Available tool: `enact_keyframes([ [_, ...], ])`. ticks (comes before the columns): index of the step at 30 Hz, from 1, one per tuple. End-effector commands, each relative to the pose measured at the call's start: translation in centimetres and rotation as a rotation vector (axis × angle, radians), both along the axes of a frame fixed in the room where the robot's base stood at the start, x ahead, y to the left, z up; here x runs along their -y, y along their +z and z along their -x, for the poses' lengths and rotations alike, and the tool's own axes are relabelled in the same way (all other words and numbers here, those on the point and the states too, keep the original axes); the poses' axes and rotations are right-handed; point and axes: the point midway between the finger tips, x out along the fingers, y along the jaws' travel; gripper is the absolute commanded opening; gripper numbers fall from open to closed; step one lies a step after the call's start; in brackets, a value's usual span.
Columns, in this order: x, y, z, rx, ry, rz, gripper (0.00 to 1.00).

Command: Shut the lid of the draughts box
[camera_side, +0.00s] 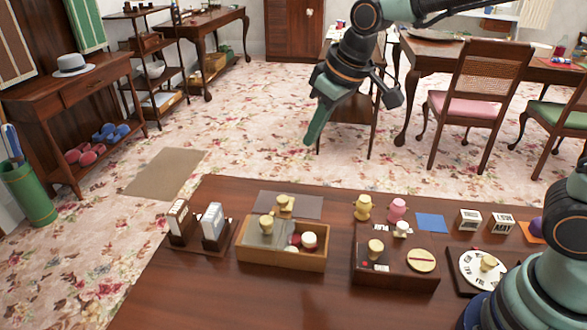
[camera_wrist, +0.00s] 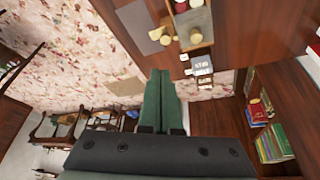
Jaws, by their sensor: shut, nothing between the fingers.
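The draughts box (camera_side: 280,258) is an open-topped wooden box on the near table. A greyish lid (camera_side: 262,238) with a cream knob (camera_side: 266,222) covers its left part. Red and white draughts (camera_side: 308,240) show in the uncovered right part. In the wrist view the lid (camera_wrist: 202,22) is at the top, with the box cut off by the picture edge. My gripper (camera_side: 310,138) is shut and empty, in the air above and beyond the box, touching nothing. Its green fingers (camera_wrist: 161,74) lie together in the wrist view.
A rack with white blocks (camera_side: 213,220) stands just left of the box. A dark box with a knob (camera_side: 395,275) stands to its right. A grey mat (camera_side: 300,207) with a cream knobbed piece lies behind. The table's front left is clear.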

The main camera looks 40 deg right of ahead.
Motion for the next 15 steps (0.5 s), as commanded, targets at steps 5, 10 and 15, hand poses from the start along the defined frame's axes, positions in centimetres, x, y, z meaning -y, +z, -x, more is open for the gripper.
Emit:
enact_keyframes([
  [5, -5.4, -3.1, -3.1, -0.033, 0.105, 0.016, 0.0],
  [10, -9.1, -5.7, -4.6, -0.05, 0.173, 0.027, 0.0],
  [15, -10.6, -6.9, -5.1, -0.056, 0.201, 0.031, 0.0],
])
